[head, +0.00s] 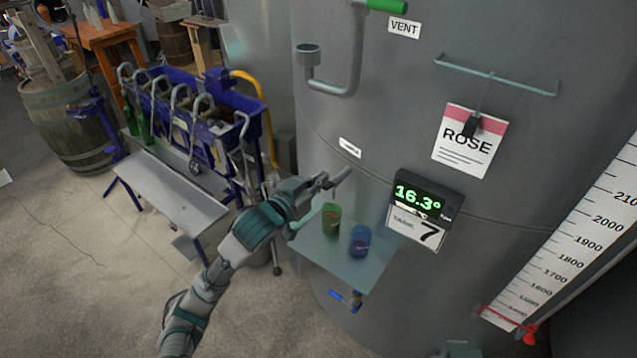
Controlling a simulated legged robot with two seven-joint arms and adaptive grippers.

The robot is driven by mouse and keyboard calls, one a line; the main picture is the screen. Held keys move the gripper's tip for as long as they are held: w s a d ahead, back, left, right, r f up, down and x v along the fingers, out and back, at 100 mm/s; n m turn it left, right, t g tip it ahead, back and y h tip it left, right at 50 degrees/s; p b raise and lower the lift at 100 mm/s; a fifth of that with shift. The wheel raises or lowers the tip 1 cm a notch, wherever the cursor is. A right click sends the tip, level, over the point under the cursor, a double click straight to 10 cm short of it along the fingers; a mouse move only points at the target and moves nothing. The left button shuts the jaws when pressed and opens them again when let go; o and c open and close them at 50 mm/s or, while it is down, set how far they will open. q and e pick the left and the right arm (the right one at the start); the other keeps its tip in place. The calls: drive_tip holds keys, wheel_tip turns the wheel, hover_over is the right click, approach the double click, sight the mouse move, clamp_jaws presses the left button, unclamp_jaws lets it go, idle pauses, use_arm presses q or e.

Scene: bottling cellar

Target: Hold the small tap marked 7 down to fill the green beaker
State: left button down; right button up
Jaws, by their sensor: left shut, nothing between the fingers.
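The green beaker (331,218) stands upright on a small pale shelf (338,266) fixed to the big grey tank. A blue beaker (360,241) stands close to its right. How full either beaker is I cannot tell. My left gripper (335,181) is shut and empty, in front of the tank and above the green beaker in the picture. A small white label (350,147) is just above the gripper, too small to read. I cannot make out the small tap; my gripper may cover it. A 7 shows on the tank's display sign (419,209). My right gripper is out of view.
A small blue-handled valve (347,298) sits below the shelf. A bent pipe (352,63) runs down the tank above my gripper. A ROSE card (465,141) hangs from a rail. A blue bottle filler (190,105) and a barrel (68,122) stand left, with open floor before them.

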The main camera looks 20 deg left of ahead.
use_arm(q)
drive_tip(key=r+b+v, duration=0.1)
drive_tip(key=r+v, duration=0.1)
drive_tip(key=v, duration=0.8)
drive_tip(key=shift+s+b, duration=0.2)
drive_tip(key=shift+b, duration=0.2)
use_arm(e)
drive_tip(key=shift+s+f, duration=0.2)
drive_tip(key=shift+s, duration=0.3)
use_arm(q)
drive_tip(key=shift+r, duration=0.15)
drive_tip(key=shift+w+d, duration=0.15)
